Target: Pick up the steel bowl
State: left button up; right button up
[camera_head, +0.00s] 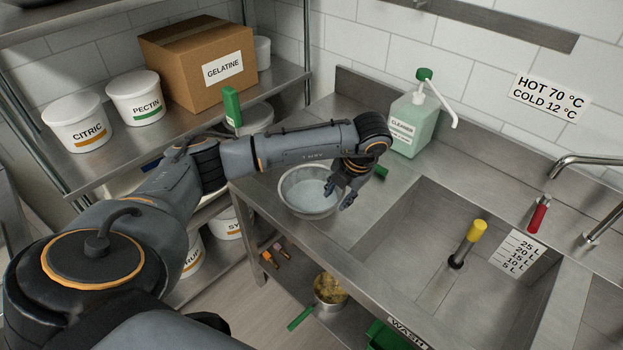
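The steel bowl (294,194) stands upright on the steel counter, left of the sink. The fingers look parted, with one over the inside of the bowl and one near the outside. I cannot tell whether they touch the rim. My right gripper is not in view.
A cleaner bottle (408,125) with a green pump stands behind the bowl. The sink (440,262) with a yellow-topped standpipe (468,244) lies to the right. A shelf on the left holds white tubs (135,98) and a gelatine box (199,66). A pot (331,288) sits below the counter.

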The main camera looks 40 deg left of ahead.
aim_at(336, 204)
pick_arm(q)
jog(key=p+x, duration=0.1)
jog(key=x, duration=0.1)
jog(key=p+x, duration=0.2)
jog(key=x, duration=0.1)
jog(key=shift+w+d+f, duration=0.2)
jog(key=shift+f, duration=0.25)
grip_shut()
jog(key=shift+r, duration=0.1)
